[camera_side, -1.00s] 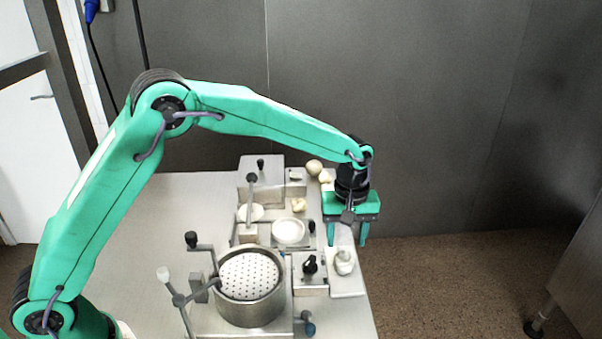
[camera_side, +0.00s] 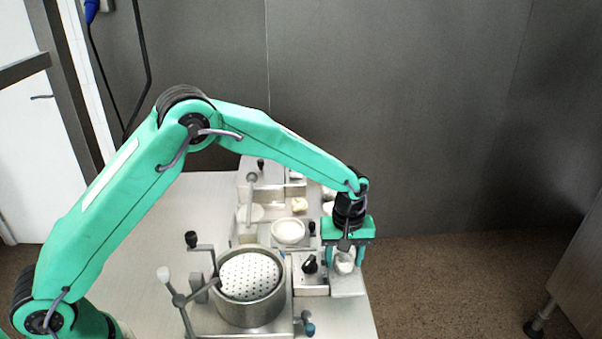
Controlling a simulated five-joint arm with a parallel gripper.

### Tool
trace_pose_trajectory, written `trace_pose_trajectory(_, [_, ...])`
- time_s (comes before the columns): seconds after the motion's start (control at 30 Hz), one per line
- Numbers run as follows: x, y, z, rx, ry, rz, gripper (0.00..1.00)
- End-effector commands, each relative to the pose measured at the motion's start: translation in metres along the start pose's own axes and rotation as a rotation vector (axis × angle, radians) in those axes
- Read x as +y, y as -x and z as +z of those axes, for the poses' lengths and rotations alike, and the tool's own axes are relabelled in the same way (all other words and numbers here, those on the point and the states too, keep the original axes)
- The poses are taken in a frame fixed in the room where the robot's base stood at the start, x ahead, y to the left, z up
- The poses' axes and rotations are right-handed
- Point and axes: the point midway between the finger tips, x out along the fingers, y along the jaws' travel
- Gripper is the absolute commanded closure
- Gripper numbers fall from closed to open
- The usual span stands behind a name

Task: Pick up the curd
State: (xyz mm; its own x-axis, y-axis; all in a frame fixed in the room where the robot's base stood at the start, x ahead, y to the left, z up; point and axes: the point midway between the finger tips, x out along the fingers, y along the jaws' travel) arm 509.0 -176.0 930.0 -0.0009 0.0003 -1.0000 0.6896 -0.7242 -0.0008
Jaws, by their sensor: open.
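A small whitish lump, which looks like the curd (camera_side: 344,264), sits on a metal plate (camera_side: 348,286) at the right edge of the table. My gripper (camera_side: 345,259) points down over it, with its green fingers apart. One finger shows on each side of the lump. I cannot tell if either finger touches it. The gripper body hides the top of the lump.
A round pot with a perforated white basket (camera_side: 250,276) stands left of the plate, with levers around it. A black-knobbed block (camera_side: 310,268) is close beside the plate. Behind are a white dish (camera_side: 288,232) and a cream-coloured lump (camera_side: 299,204).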

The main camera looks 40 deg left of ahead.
Motion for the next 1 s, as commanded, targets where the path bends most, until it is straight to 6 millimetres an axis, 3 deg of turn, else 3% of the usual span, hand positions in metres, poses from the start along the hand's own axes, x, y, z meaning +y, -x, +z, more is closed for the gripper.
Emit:
trace_pose_trajectory(0.57, [0.0001,-0.005,0.0001,0.0,0.0,0.001,0.49])
trace_pose_trajectory(0.73, [0.0001,-0.0049,0.0001,0.0,0.0,0.001,0.77])
trace_pose_trajectory(1.0, [0.0003,-0.0042,0.0,0.001,0.0,0.001,0.77])
